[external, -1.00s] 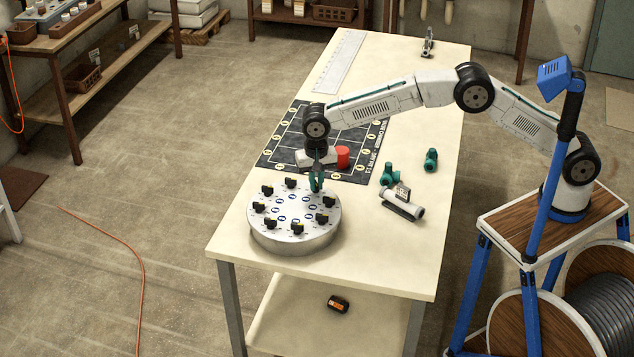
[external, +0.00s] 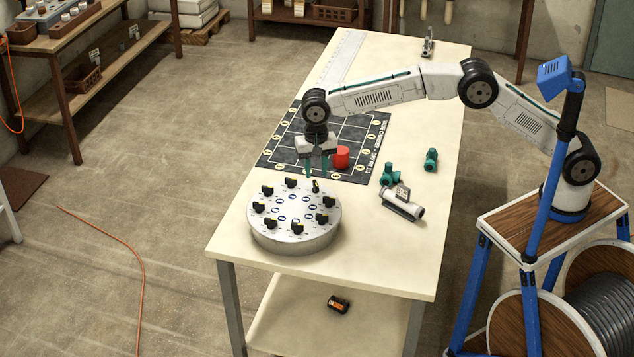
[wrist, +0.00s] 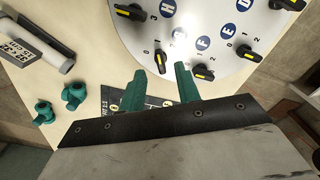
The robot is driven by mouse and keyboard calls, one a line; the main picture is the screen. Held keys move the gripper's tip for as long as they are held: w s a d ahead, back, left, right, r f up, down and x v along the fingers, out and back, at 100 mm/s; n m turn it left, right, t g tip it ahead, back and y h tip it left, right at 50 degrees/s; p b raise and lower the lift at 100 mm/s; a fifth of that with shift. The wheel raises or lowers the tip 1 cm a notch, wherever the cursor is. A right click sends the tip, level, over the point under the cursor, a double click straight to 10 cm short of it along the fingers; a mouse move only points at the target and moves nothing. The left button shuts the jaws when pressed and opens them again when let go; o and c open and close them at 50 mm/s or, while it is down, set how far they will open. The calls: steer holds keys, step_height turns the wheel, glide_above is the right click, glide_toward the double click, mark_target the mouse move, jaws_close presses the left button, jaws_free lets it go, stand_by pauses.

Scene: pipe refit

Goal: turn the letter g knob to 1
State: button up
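The round grey dial plate (external: 300,243) sits on the near end of the table with several black knobs around its rim. My gripper (external: 318,172) is open and empty, raised just behind the plate's far edge. Closest to it is a black knob with a yellow mark (external: 316,186); it also shows in the wrist view (wrist: 159,61), just beyond and between the open fingertips (wrist: 160,70). I cannot read its setting surely. Glare in the wrist view hides the letter by this knob. Blue letter discs H (wrist: 167,8) and E (wrist: 228,33) are readable; I cannot pick out a G.
A red cylinder (external: 341,157) stands on the dark gridded mat (external: 360,140) beside my gripper. Green fittings (external: 390,174) and a white pipe piece (external: 402,206) lie right of the plate. A clear ruler (external: 340,62) lies at the far end.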

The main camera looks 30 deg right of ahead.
mark_target(316, 184)
steer(key=shift+r, duration=1.55)
